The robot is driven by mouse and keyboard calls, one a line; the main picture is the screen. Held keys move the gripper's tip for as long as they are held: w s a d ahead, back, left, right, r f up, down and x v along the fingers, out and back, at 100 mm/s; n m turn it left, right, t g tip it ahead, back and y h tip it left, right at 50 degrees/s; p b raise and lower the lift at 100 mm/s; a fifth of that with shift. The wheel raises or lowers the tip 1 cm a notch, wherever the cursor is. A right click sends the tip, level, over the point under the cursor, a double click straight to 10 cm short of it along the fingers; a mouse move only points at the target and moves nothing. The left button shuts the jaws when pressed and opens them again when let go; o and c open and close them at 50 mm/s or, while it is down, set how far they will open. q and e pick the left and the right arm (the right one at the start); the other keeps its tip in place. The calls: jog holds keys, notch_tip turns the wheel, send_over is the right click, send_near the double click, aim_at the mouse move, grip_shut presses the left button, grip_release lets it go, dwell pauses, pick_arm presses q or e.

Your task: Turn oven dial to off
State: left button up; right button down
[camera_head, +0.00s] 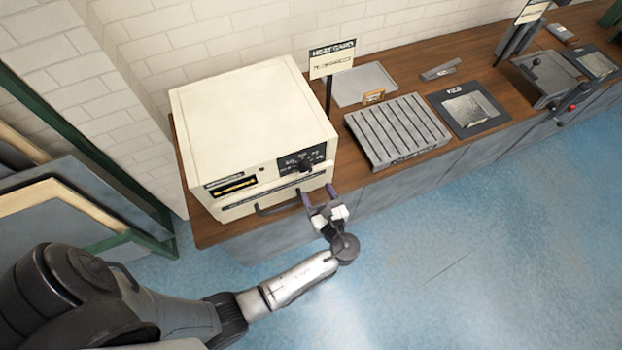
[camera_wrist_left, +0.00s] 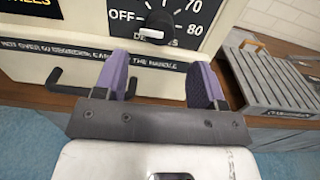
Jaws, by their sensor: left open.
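The cream oven (camera_head: 250,125) stands on the left end of the wooden bench. Its black dial (camera_head: 305,166) sits on the dark scale panel (camera_head: 299,158) at the front right. In the left wrist view the dial (camera_wrist_left: 156,27) has a white mark at its lower edge, with OFF printed to its left and 70 and 80 to its right. My left gripper (camera_head: 318,194) is open and empty, just in front of and below the dial, near the right end of the door handle (camera_head: 275,208). Its purple fingers (camera_wrist_left: 160,78) are apart and do not touch the dial. My right gripper is not in view.
A ribbed grey rack (camera_head: 398,131), a flat tray (camera_head: 362,84) and a HEAT CARD sign (camera_head: 332,58) stand on the bench (camera_head: 372,186) right of the oven. Panels (camera_head: 60,205) lean at the left. The blue floor (camera_head: 470,250) in front is clear.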

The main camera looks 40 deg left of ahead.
pick_arm(q)
jog(key=v, duration=0.6)
dwell(0.5)
